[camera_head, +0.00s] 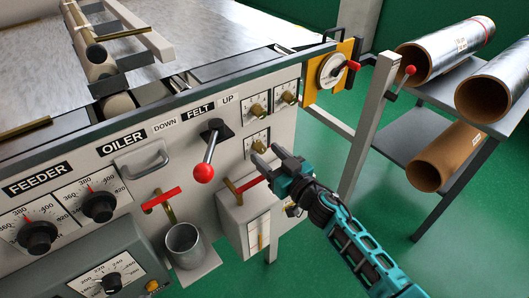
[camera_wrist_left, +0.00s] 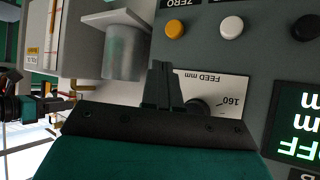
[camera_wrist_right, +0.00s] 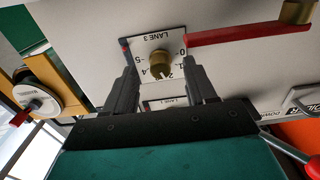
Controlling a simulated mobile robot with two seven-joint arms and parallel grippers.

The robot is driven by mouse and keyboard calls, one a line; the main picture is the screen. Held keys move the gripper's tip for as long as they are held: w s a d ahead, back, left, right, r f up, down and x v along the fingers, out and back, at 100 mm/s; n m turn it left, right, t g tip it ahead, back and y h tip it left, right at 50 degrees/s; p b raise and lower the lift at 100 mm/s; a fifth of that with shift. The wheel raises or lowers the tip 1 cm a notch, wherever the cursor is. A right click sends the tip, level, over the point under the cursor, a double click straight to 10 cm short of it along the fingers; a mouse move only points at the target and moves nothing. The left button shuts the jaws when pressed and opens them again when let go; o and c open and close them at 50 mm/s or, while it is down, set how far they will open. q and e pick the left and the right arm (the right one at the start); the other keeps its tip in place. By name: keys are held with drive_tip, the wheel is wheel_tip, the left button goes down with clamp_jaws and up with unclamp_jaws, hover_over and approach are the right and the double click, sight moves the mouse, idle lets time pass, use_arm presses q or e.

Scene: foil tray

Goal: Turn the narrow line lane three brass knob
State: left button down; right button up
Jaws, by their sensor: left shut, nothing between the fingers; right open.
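The lane three plate (camera_wrist_right: 137,50) shows upside down in the right wrist view, with a round brass knob (camera_wrist_right: 160,62) at its centre and a number scale around it. In the head view this brass knob (camera_head: 259,146) is the lower one of a small group on the machine's front panel. My right gripper (camera_head: 266,155) is open in front of the panel, close to that knob. In the right wrist view its fingertips stand on either side of the knob; I cannot tell whether they touch it. My left gripper (camera_wrist_left: 162,85) shows only in its own wrist view, shut and empty.
A red handle (camera_head: 251,184) on a brass valve sits just below the lane three plate. A red-knobbed lever (camera_head: 204,172) juts out to the left. Two other brass knobs (camera_head: 257,109) (camera_head: 288,97) are above. A metal cup (camera_head: 185,243) stands lower left. Rolls (camera_head: 445,50) lie at right.

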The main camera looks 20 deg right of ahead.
drive_tip(key=shift+x, duration=1.05)
clamp_jaws()
